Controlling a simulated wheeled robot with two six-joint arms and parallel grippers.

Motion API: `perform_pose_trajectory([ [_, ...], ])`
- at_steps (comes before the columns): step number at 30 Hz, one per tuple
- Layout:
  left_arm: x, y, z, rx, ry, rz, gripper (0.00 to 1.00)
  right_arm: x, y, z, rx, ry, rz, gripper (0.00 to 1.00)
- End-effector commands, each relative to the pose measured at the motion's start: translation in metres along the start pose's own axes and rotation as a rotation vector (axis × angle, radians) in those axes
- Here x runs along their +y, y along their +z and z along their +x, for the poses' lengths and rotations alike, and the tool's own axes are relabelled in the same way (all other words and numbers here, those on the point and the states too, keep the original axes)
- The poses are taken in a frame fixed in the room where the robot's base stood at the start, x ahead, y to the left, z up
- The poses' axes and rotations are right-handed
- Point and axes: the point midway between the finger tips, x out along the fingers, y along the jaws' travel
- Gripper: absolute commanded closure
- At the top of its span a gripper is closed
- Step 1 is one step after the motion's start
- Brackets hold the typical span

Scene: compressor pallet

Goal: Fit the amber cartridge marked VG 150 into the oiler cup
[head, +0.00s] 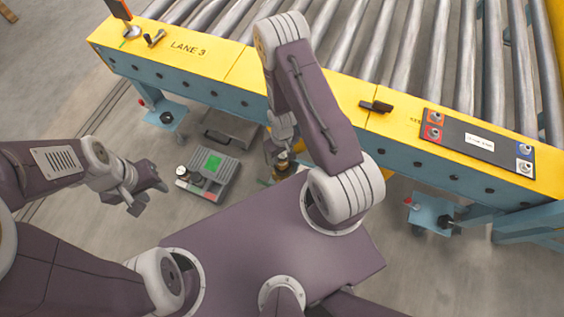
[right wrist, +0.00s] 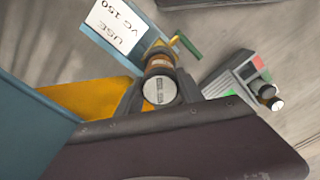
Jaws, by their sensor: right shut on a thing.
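My right gripper (right wrist: 157,92) is shut on the amber cartridge (right wrist: 159,64), which has a silver slotted cap facing the right wrist camera. In the head view the right gripper (head: 281,152) is low beside the conveyor frame, partly hidden by my own arm. Brass-yellow parts (right wrist: 155,46), probably the oiler cup, show just beyond the cartridge, with a green handle (right wrist: 188,46) beside them. I cannot tell whether the cartridge touches or sits in the cup. A white card (right wrist: 116,27) reads USE VG 150. My left gripper (head: 144,190) is open and empty, left of the grey case.
The grey case (head: 222,180) with a green patch stands on the floor, with small capped cylinders (head: 182,170) at its left side. A darker grey case (head: 228,130) lies behind it. The yellow and blue roller conveyor (head: 215,65) crosses the back. Floor around the left gripper is clear.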

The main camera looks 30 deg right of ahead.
Motion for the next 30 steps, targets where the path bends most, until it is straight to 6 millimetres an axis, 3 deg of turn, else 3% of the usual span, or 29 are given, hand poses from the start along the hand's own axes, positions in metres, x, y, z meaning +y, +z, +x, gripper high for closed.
perform_pose_trajectory([
  [7,0.0,0.001,0.005,0.0,0.0,0.0,0.63,0.0,0.0,0.009,0.001,0.0,0.0,1.0],
  [14,-0.001,0.003,0.03,0.0,0.0,0.0,0.63,0.0,0.0,0.05,0.0,0.0,0.0,1.0],
  [24,-0.001,0.003,0.029,0.0,0.0,0.0,0.63,0.0,0.0,0.051,0.001,0.0,0.0,1.0],
  [25,-0.001,0.003,0.028,0.0,0.0,0.0,0.63,0.0,0.0,0.051,0.001,0.0,0.0,0.53],
  [27,-0.001,0.003,0.028,0.0,0.0,0.0,0.63,0.0,0.0,0.05,0.001,0.0,0.0,0.34],
  [30,-0.001,0.003,0.028,0.0,0.0,0.0,0.63,0.0,0.0,0.05,0.001,0.0,0.0,0.34],
])
